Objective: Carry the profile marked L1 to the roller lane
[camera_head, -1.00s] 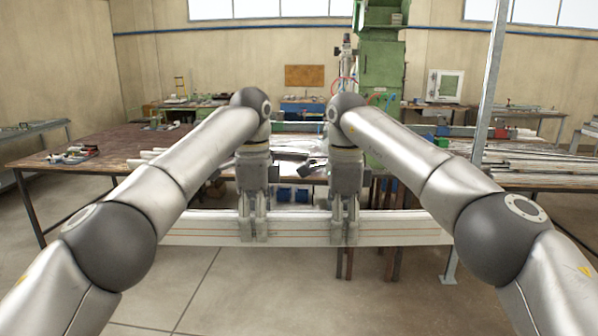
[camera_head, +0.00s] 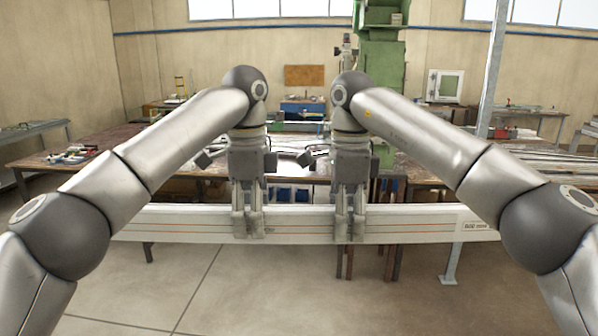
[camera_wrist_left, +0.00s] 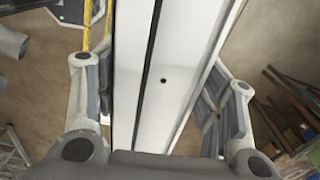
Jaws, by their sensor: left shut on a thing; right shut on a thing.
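A long pale profile (camera_head: 300,228) with thin orange lines hangs level across the front of the head view. It shows close up in the left wrist view (camera_wrist_left: 165,75). My left gripper (camera_head: 248,230) is shut on it left of its middle, fingers pointing down on either side. My right gripper (camera_head: 350,232) is shut on it a little right of the middle. A small label sits near its right end, too small to read; I cannot make out an L1 mark. My arms hide parts near both ends. I cannot identify the roller lane with certainty.
A brown-topped table (camera_head: 105,148) with tools stands behind on the left. Another table with several pale profiles (camera_head: 550,166) is at the right. A green machine column (camera_head: 380,75) and a grey post (camera_head: 492,70) stand behind. Open concrete floor (camera_head: 230,290) lies in front.

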